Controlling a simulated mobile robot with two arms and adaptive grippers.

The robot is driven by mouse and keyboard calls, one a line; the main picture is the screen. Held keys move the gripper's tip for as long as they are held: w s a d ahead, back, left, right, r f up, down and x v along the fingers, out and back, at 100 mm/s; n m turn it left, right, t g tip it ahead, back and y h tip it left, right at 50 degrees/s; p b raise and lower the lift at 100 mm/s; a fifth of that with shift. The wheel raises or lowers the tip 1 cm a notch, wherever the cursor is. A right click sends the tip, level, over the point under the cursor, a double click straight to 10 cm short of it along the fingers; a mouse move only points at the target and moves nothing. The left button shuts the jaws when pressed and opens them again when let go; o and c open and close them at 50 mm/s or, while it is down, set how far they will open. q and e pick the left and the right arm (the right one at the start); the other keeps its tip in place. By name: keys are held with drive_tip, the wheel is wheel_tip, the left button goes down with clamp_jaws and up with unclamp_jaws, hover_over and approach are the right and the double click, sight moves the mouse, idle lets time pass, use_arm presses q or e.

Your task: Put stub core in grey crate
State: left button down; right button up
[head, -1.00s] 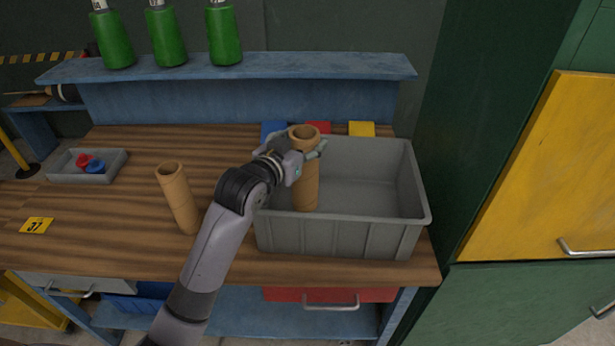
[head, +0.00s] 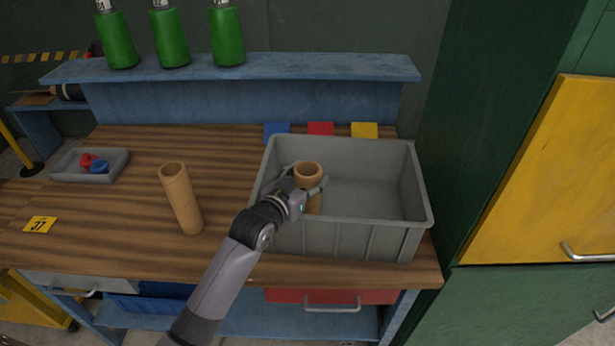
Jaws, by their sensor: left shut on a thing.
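A tan cardboard-like tube, a core (head: 308,170), is in the grip of my left gripper (head: 307,190). It is upright inside the left part of the grey crate (head: 387,238), its top near rim height. The gripper's fingers close around its upper part; its lower end is hidden behind the crate's front wall. A second tan tube (head: 181,198) stands on the bench left of the crate, leaning slightly in the picture. I cannot tell which of the two is the stub. The rest of the crate looks empty. My right gripper is not in view.
A small grey tray (head: 116,168) with red and blue pieces sits at the left. Blue, red and yellow squares (head: 320,129) lie behind the crate. Green bottles (head: 170,42) stand on the blue shelf (head: 330,67). A yellow tag (head: 40,225) lies front left.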

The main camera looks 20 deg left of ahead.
use_arm(q)
drive_tip(key=c, duration=0.8)
unclamp_jaws()
drive_tip(key=shift+f, duration=0.1)
drive_tip(key=shift+o, duration=0.8)
drive_tip(key=b+v, duration=0.1)
drive_tip(key=v, duration=1.1)
drive_tip(key=shift+r, duration=0.25)
